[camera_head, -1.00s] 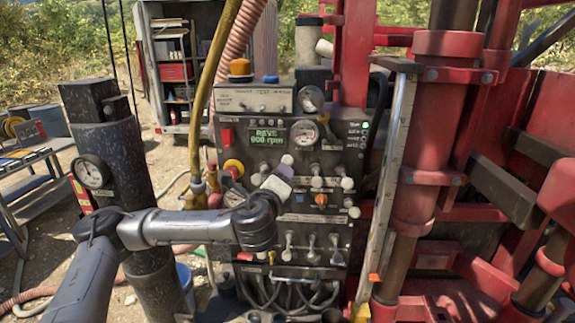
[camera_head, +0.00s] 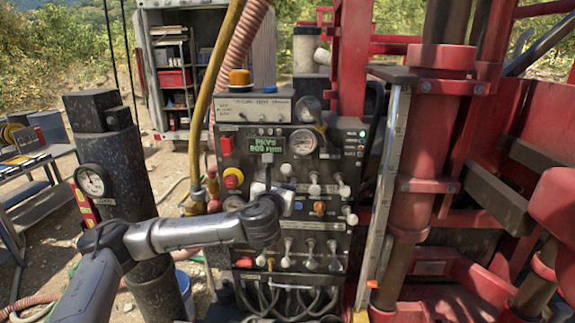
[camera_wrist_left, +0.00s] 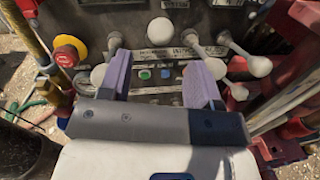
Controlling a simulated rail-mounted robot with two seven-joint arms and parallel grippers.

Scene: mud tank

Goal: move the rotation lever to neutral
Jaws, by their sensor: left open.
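The black control panel (camera_head: 338,150) carries rows of levers with white round knobs. I cannot read which label marks the rotation lever. An upper row includes one lever (camera_head: 314,184) and another (camera_head: 342,184) to its right. A lower row has several upright levers (camera_head: 310,252). My left gripper (camera_head: 270,180) is in front of the panel's left-middle part, its fingers pointing at the upper row. In the wrist view, the left gripper (camera_wrist_left: 160,78) is open, its purple pads apart. White knobs (camera_wrist_left: 160,30) show beyond and beside the fingers; none is clearly held. My right gripper is not in view.
A red and yellow button (camera_head: 233,177) is left of the gripper. A round gauge (camera_head: 303,142) and green display (camera_head: 265,145) sit above. A red mast (camera_head: 425,150) stands at right, a black post with a gauge (camera_head: 93,181) at left. Hoses (camera_head: 285,295) hang below.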

